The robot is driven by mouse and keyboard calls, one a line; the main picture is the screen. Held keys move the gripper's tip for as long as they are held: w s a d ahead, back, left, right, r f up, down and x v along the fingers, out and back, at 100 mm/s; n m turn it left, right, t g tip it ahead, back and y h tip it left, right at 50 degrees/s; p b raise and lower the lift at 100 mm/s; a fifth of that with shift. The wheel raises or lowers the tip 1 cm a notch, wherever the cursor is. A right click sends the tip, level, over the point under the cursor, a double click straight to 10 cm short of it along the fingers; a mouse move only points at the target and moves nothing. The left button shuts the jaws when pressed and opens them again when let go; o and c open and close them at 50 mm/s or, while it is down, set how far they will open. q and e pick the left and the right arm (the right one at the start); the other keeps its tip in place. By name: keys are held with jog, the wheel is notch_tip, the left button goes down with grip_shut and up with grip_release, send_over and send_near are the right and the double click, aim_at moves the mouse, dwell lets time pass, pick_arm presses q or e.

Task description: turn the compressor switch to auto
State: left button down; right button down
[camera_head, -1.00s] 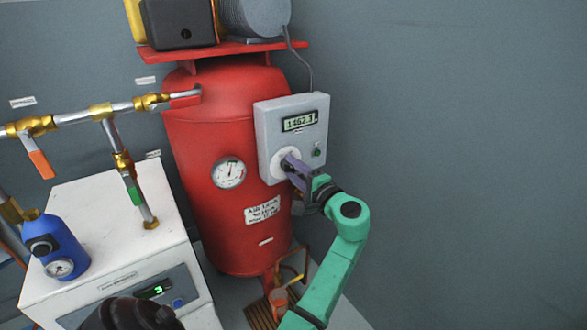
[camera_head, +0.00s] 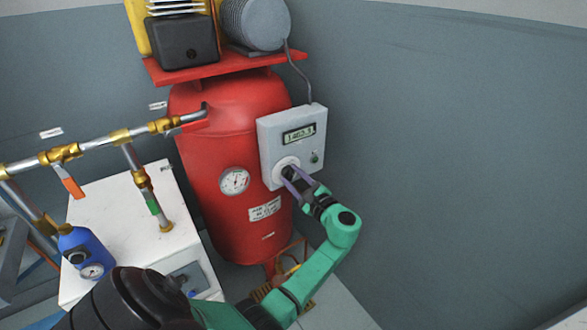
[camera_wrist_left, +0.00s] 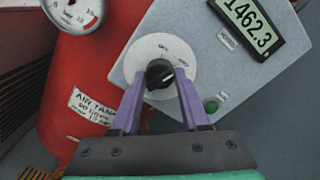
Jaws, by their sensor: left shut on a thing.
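The compressor switch is a black rotary knob (camera_wrist_left: 160,75) on a round white dial plate (camera_wrist_left: 141,56), low on the grey control box (camera_head: 268,138). The knob also shows in the head view (camera_head: 287,171), partly covered by the fingers. My left gripper (camera_wrist_left: 164,77) is shut on the knob, with one purple finger on each side of it. In the head view the left gripper (camera_head: 290,174) reaches the box from below right. A pale mark shows on the knob face; the small dial labels are too blurred to read. My right gripper is not in view.
The box has a digital display (camera_head: 299,133) and a green button (camera_head: 315,157). It sits beside the red tank (camera_head: 215,205) with its gauge (camera_head: 234,181). A white cabinet (camera_head: 115,207), pipes and a blue canister (camera_head: 83,249) stand left. The wall side at right is clear.

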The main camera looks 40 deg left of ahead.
pick_arm(q)
jog(key=shift+r+m+p, duration=0.15)
jog(key=shift+m+p, duration=0.9)
jog(key=shift+m, duration=0.25)
jog(key=shift+c, duration=2)
grip_release()
jog(key=shift+a, duration=0.15)
